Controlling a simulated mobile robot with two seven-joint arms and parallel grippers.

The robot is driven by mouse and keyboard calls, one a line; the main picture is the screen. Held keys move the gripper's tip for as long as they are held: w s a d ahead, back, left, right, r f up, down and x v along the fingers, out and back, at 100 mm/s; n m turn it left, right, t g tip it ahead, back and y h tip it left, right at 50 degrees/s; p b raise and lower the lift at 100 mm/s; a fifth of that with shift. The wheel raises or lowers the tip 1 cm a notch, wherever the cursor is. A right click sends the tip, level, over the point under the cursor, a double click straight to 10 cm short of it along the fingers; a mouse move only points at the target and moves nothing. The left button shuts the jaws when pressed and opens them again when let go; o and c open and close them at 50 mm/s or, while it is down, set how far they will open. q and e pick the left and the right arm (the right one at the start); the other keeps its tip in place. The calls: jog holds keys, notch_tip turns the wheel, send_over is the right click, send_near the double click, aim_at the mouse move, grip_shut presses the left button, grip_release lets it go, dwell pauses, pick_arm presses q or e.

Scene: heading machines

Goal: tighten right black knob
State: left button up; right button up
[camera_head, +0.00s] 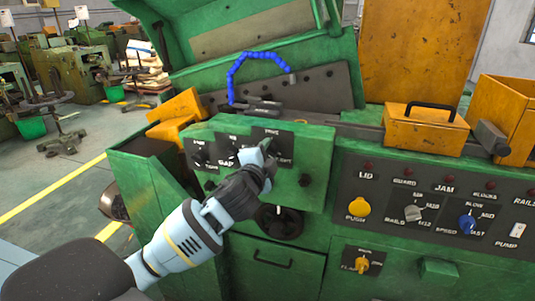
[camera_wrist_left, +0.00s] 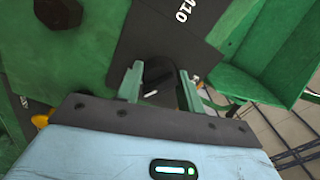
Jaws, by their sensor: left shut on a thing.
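My left gripper (camera_head: 268,154) reaches up to the right black plate (camera_head: 288,140) on the green machine's upper panel. In the left wrist view the black knob (camera_wrist_left: 157,74) sits between the two green-tinted fingers of that gripper (camera_wrist_left: 160,86), in front of a dark plate (camera_wrist_left: 165,35). The gripper is shut on this knob. In the head view the gripper hides the knob. Another black knob (camera_head: 198,152) shows on the left plate of the same panel. My right gripper is in neither view.
Right of the panel is a console with a yellow push button (camera_head: 359,207), a blue knob (camera_head: 467,224) and other switches. A black handwheel (camera_head: 279,222) is below the gripper. A yellow box (camera_head: 425,130) stands on the ledge. A blue hose (camera_head: 258,56) arches behind.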

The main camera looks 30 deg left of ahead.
pick_arm(q)
jog(key=o, duration=1)
jog(key=v, duration=0.7)
jog(key=shift+s, duration=0.4)
